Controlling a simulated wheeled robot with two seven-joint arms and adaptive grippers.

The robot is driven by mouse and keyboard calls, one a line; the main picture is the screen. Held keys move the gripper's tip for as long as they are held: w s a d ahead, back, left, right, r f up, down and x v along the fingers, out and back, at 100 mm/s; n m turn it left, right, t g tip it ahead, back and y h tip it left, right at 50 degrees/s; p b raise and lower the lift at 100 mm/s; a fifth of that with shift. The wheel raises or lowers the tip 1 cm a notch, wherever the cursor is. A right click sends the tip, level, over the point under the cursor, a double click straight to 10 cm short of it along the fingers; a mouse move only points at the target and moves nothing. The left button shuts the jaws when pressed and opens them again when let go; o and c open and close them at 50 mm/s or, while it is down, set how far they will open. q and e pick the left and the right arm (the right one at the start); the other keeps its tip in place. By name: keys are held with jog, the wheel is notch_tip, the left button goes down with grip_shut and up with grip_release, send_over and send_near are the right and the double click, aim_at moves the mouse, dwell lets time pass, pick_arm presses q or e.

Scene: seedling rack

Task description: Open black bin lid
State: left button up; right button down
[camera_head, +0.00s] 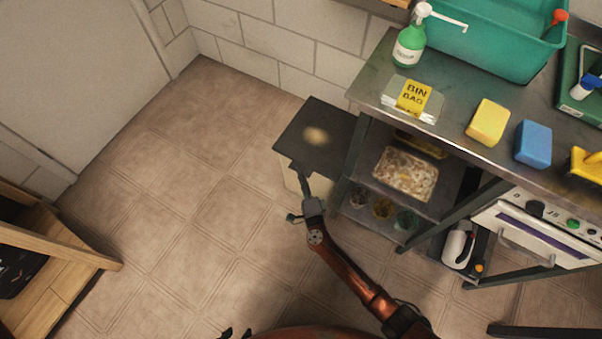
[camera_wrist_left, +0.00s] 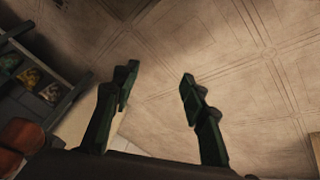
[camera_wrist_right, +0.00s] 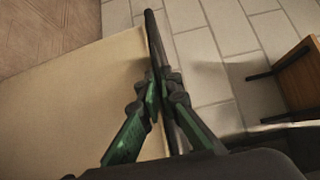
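The black bin lid (camera_head: 322,128) lies flat on a pale bin (camera_head: 292,180) beside the steel counter. It has a light smudge on top. My right gripper (camera_head: 305,180) is at the lid's front edge, coming from below. In the right wrist view its fingers (camera_wrist_right: 166,76) are together beside the bin's cream side (camera_wrist_right: 70,95). A thin dark strip runs behind or between them; I cannot tell whether they pinch it. My left gripper (camera_wrist_left: 156,82) is open and empty above the floor. Dark tips at the head view's bottom edge may belong to it.
The metal counter (camera_head: 455,118) stands right of the bin, with shelves holding jars and a tray below. A bin bag packet (camera_head: 413,97), green bottle (camera_head: 409,47) and sponges sit on top. A wooden piece of furniture (camera_head: 60,285) stands at left. The floor between is clear.

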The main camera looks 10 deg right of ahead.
dwell(0.6)
